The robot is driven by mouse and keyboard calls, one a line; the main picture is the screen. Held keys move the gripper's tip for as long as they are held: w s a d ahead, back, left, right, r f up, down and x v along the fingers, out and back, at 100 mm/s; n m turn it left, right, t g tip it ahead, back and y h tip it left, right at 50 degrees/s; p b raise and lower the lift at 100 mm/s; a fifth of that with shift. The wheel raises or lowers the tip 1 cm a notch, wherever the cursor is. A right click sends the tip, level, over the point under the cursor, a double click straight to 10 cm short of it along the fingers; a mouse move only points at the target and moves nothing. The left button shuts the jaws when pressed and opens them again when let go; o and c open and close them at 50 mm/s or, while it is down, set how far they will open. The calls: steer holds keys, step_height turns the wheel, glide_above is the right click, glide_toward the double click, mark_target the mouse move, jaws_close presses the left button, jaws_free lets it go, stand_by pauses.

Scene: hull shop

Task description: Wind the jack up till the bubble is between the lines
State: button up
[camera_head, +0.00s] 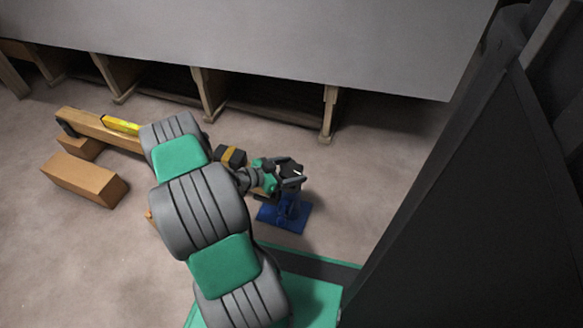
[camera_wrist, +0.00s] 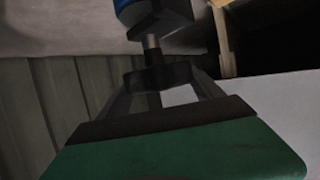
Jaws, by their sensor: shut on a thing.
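The blue jack (camera_head: 291,215) stands on the floor right of the picture's middle, its base plate flat and its upper part largely hidden by my gripper (camera_head: 294,174). In the wrist view my gripper (camera_wrist: 155,78) is shut on the end of a metal rod (camera_wrist: 152,46), which runs into a dark block below a blue part of the jack (camera_wrist: 130,7). The rod appears to be the jack's crank. The yellow level (camera_head: 121,126) lies on a wooden beam (camera_head: 92,125) at the left. Its bubble and lines are too small to read.
A wooden block (camera_head: 85,177) lies on the floor in front of the beam. A large grey hull surface (camera_head: 270,45) overhangs at the back, above wooden supports (camera_head: 329,112). A dark upright panel (camera_head: 475,200) fills the right. Open floor lies between jack and panel.

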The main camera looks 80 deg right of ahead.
steer(key=n+t+h+p, duration=0.1)
steer(key=n+t, duration=0.2)
steer(key=shift+a+h+p, duration=0.1)
steer(key=shift+h+p, duration=0.3)
steer(key=shift+n+t+h+p, duration=0.45)
steer(key=shift+n+t+h, duration=0.15)
steer(key=shift+n+t, duration=0.95)
steer(key=shift+f, duration=0.1)
steer(key=o, duration=1)
steer(key=shift+o, duration=0.2)
steer(key=shift+w, duration=0.1)
